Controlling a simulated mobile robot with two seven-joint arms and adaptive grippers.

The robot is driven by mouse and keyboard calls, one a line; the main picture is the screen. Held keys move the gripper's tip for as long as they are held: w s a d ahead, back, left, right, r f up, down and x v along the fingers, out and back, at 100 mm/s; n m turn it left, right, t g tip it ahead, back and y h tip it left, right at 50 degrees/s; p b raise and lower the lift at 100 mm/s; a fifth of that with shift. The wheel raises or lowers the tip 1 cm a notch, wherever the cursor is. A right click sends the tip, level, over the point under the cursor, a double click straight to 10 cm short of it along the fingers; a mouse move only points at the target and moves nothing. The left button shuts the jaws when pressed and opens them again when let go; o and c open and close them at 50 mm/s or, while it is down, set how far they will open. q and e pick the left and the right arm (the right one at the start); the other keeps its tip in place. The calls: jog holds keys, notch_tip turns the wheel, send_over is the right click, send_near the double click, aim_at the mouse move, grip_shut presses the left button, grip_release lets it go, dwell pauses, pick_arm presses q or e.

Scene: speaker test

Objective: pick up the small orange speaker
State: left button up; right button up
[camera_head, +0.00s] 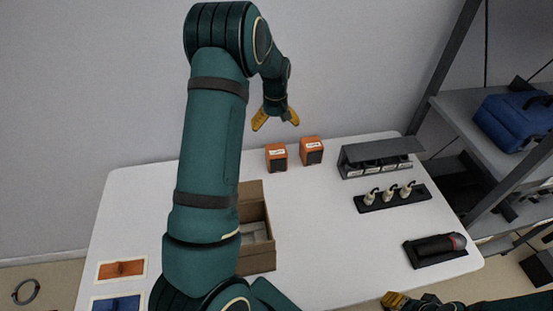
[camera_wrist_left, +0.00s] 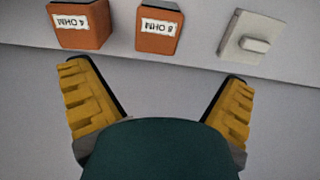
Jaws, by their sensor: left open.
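Two orange speakers stand side by side near the table's back edge: a left one (camera_head: 276,157) and a slightly larger-looking right one (camera_head: 311,150). The left wrist view shows two orange speakers with upside-down labels, a wider "4 OHM" speaker (camera_wrist_left: 80,36) and a narrower "8 OHM" speaker (camera_wrist_left: 157,43). My left gripper (camera_head: 275,124) is open and empty, above and apart from the speakers. Its yellow fingers (camera_wrist_left: 157,71) are spread wide in the wrist view, with the "8 OHM" speaker between and beyond their tips. My right gripper (camera_head: 394,300) shows only partly at the bottom edge.
A dark rack (camera_head: 379,147), a strip with several pale plugs (camera_head: 390,196) and a dark cylinder on a tray (camera_head: 436,246) stand at right. An open cardboard box (camera_head: 262,262) is partly behind my left arm. A grey block with a knob (camera_wrist_left: 251,38) shows in the wrist view.

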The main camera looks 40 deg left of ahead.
aim_at(276, 149)
pick_arm(q)
notch_tip(276, 149, down, 12)
jog(key=shift+w+d+f+b, duration=0.1)
jog(key=shift+w+b, duration=0.05)
jog(key=shift+b, duration=0.7)
jog(key=shift+r, duration=0.2)
jog(key=c, duration=1.2)
